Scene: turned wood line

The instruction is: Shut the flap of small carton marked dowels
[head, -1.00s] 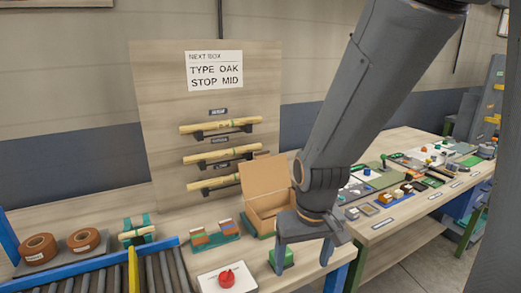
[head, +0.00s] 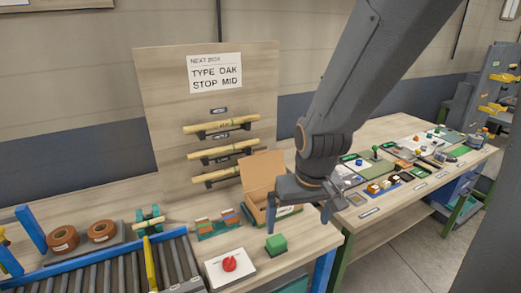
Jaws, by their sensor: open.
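The small brown carton (head: 258,213) stands on the bench with its flap (head: 263,172) raised upright at the back. I cannot tell whether a finger touches the carton.
A green block (head: 276,243) and a white box with a red knob (head: 229,264) are in front. A small rack (head: 218,226) stands left of the carton. A board (head: 164,100) with dowels on pegs rises behind. A second bench (head: 410,160) holds many small items.

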